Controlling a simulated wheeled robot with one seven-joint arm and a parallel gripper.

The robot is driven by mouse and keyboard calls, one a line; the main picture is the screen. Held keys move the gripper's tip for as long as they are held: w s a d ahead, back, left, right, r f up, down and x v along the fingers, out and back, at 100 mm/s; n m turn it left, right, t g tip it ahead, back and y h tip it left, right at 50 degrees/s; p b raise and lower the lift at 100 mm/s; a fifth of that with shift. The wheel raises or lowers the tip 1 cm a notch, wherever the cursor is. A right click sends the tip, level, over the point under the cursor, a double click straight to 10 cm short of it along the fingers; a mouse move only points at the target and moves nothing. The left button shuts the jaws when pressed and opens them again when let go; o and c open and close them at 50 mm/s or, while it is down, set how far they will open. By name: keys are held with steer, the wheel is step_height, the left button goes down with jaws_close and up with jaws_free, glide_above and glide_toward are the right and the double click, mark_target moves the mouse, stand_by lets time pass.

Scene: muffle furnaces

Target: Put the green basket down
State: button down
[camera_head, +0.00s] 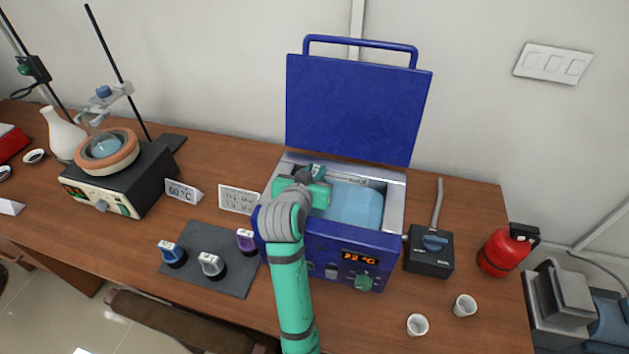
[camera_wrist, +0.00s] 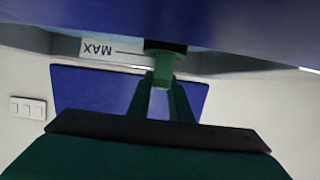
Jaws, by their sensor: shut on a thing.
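The green basket (camera_head: 317,171) is at the far left part of the open blue water bath (camera_head: 330,240), and most of it is hidden by my arm. In the wrist view its green handle (camera_wrist: 163,68) and dark lower part (camera_wrist: 165,46) show, in front of the white MAX label (camera_wrist: 97,48). My gripper (camera_head: 313,182) is shut on the handle; the fingers also show in the wrist view (camera_wrist: 162,92). I cannot tell whether the basket touches the bath's floor or the water (camera_head: 355,205).
A dark mat (camera_head: 235,278) left of the bath holds a blue (camera_head: 172,252), a grey (camera_head: 212,264) and a purple basket (camera_head: 246,240). The raised lid (camera_head: 355,105) stands behind. A black control box (camera_head: 429,252) and red extinguisher (camera_head: 505,250) are right.

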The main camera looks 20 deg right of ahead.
steer(key=shift+f, duration=1.75)
steer(key=shift+f, duration=0.1)
steer(key=c, duration=1.6)
jaws_free()
steer(key=v, duration=1.2)
steer(key=shift+d, duration=0.1)
